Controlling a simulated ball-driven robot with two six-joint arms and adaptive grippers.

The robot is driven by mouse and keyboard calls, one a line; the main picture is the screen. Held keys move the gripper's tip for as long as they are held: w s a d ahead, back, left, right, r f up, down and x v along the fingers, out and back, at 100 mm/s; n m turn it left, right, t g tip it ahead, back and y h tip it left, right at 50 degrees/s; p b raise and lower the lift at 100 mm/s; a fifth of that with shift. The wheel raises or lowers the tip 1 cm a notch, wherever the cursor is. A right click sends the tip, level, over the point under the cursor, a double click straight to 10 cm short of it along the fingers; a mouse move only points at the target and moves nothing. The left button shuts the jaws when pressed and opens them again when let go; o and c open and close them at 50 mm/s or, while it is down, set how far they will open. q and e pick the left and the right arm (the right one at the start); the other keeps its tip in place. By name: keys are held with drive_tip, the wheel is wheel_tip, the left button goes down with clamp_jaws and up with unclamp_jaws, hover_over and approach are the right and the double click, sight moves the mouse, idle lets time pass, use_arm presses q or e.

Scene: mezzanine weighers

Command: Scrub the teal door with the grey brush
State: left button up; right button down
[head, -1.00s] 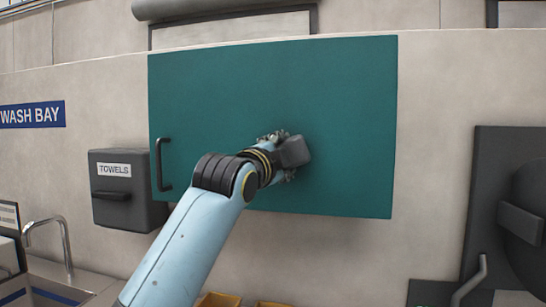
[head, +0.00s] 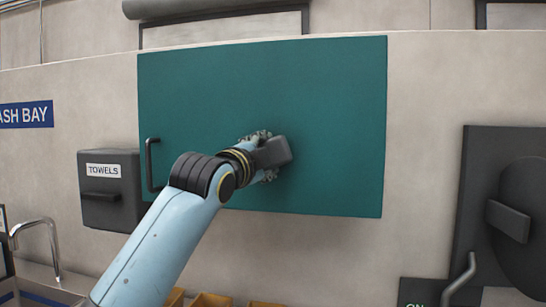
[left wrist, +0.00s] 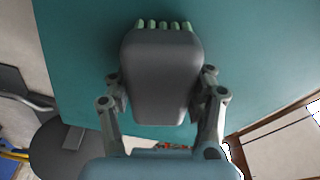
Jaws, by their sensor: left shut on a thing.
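The teal door (head: 330,90) is a flat panel on the wall in the middle of the head view, shut, with a dark bar handle (head: 151,165) at its lower left. My left gripper (head: 264,156) is in front of its lower middle. In the left wrist view the gripper's fingers are shut on either side of the grey brush (left wrist: 162,85). Its pale green bristles (left wrist: 165,25) are at the far end, towards the door (left wrist: 75,60); whether they touch it I cannot tell. My right gripper is not in view.
A dark towel box (head: 110,212) hangs left of the door, above a sink with a tap (head: 45,235). Yellow bins (head: 210,300) sit below the door. A dark panel with a round part (head: 478,150) stands at the right. The wall between is bare.

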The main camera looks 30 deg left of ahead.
use_arm(q)
drive_tip(key=s+a, duration=0.1)
drive_tip(key=a, duration=0.6)
drive_tip(key=shift+s+a, duration=0.35)
drive_tip(key=shift+s, duration=0.05)
idle(0.3)
drive_tip(key=shift+s+d, duration=0.25)
drive_tip(key=shift+s, duration=0.7)
drive_tip(key=shift+s+d, duration=0.2)
drive_tip(key=shift+s, duration=0.8)
drive_tip(key=shift+s+d, duration=0.25)
drive_tip(key=shift+s, duration=0.7)
drive_tip(key=s, duration=0.3)
drive_tip(key=shift+d, duration=0.35)
